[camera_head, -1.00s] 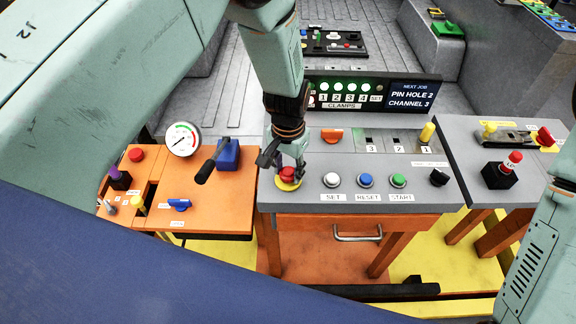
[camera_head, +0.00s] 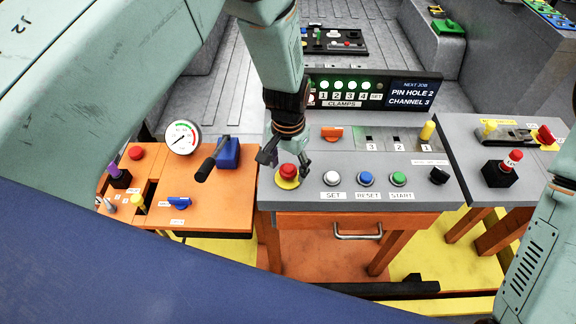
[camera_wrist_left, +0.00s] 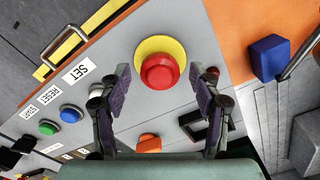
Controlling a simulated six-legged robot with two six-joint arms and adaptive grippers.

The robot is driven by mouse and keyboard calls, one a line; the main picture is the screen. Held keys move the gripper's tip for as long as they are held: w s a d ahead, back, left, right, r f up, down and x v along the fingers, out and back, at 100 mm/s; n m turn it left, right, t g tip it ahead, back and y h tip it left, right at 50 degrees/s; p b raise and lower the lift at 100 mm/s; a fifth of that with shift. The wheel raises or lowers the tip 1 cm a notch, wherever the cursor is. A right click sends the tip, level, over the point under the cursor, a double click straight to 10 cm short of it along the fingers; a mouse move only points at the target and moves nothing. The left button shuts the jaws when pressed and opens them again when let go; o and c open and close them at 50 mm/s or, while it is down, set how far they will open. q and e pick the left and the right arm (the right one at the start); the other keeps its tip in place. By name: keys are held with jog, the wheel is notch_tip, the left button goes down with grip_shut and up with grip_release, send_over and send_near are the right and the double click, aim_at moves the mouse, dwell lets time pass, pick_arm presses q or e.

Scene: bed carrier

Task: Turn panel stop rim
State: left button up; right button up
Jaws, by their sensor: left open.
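The panel stop is a red mushroom button (camera_head: 288,171) on a yellow round base at the left of the grey panel (camera_head: 300,208). It also shows in the left wrist view (camera_wrist_left: 159,71), top centre. My left gripper (camera_head: 284,160) is above and just behind the button. In the left wrist view its open fingers (camera_wrist_left: 168,72) stand on either side of the button's lower edge, with gaps between them and the red rim. Nothing is held. My right arm shows at the lower right of the head view; its gripper is out of view.
White (camera_head: 332,179), blue (camera_head: 365,179) and green (camera_head: 398,179) buttons line the panel's front, with a black knob (camera_head: 439,176) beyond. An orange switch (camera_head: 332,133) sits behind. A blue box with a black lever (camera_head: 228,153) stands left on the orange table (camera_head: 225,205).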

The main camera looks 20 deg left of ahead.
pick_arm(q)
notch_tip(320, 180, up, 11)
jog(key=shift+r, duration=0.2)
dwell(0.5)
jog(key=shift+n+y, duration=0.3)
jog(key=shift+n, duration=0.3)
jog(key=s+a+f, duration=0.1)
jog(key=s+f, duration=0.1)
jog(key=f, duration=0.1)
jog(key=s+a+f, duration=0.2)
jog(key=s+f, duration=0.1)
jog(key=s+a+f, duration=0.2)
jog(key=f, duration=0.2)
jog(key=shift+s, duration=0.3)
jog(key=s+a+f+n, duration=0.15)
jog(key=s+f, duration=0.25)
jog(key=s, duration=0.8)
jog(key=s+a+f+n, duration=0.15)
jog(key=s+f, duration=0.35)
jog(key=s, duration=0.7)
notch_tip(320, 180, down, 15)
jog(key=b, duration=1.6)
jog(key=shift+w+a+m, duration=0.25)
jog(key=shift+a+m, duration=0.05)
jog(key=shift+m, duration=0.1)
jog(key=shift+r, duration=0.15)
